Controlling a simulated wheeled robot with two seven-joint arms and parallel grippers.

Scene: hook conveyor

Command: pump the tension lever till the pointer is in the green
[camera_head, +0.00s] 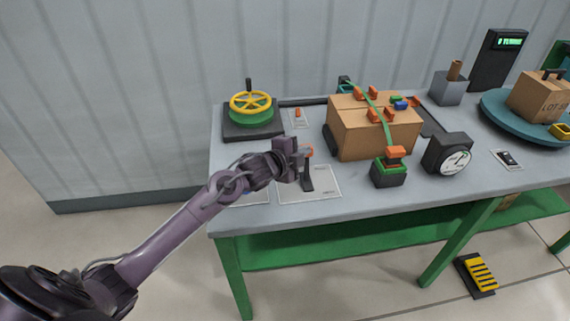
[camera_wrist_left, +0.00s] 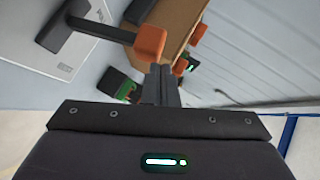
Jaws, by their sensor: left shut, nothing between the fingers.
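My left gripper (camera_head: 303,160) is shut and empty; its closed fingers also show in the left wrist view (camera_wrist_left: 161,85). It is beside a black upright piece with an orange end (camera_head: 308,182), over a white sheet. In the left wrist view that orange end (camera_wrist_left: 151,42) is just beyond the fingertips; I cannot tell whether they touch. An orange lever on a green and black block (camera_head: 388,174) stands at the box's front, right of my gripper. The round white dial (camera_head: 455,161) has a dark pointer; its green zone is too small to make out. My right gripper is not in view.
A strapped cardboard box (camera_head: 372,137) with orange corner pieces stands mid-table. A yellow and green handwheel (camera_head: 251,106) is at the back left. A blue turntable (camera_head: 516,118) with another box is at the right. A yellow-striped pedal (camera_head: 479,274) is on the floor.

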